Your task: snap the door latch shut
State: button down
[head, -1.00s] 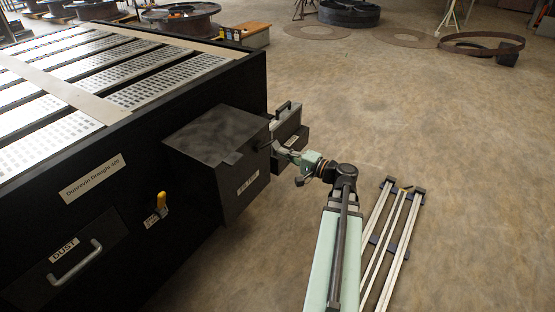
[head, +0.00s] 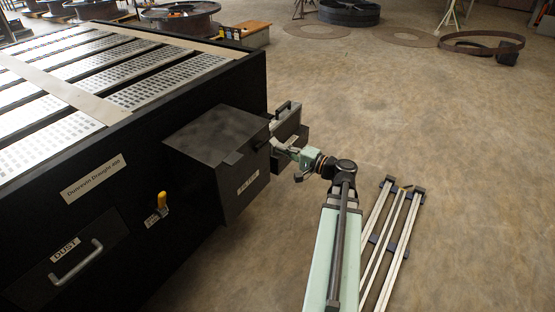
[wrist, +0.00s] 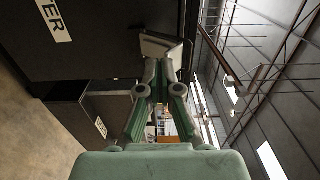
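The black filter box (head: 218,150) sticks out from the side of the draught table, with its label on the front. Beyond it are a grey panel with a handle (head: 288,118) and a smaller labelled box. My gripper (head: 278,146) reaches in at the right side of the filter box; its tips are hard to make out there. In the wrist view my gripper (wrist: 161,72) has its fingertips drawn together, just below a grey angled piece (wrist: 162,47) beside the black filter box (wrist: 100,40). Whether they touch it is unclear. I cannot pick out the door latch for certain.
The draught table (head: 90,185) fills the left, with a yellow-handled valve (head: 161,200) and a dust drawer handle (head: 76,262). A rack of pale rails (head: 395,235) lies on the floor right of my arm. Open floor lies at the right; steel rings are at the back.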

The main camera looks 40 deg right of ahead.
jog(key=shift+w, duration=0.1)
jog(key=b+v, duration=0.1)
jog(key=v, duration=0.6)
jog(key=shift+f+b, duration=0.35)
jog(key=shift+b, duration=0.05)
dwell(0.6)
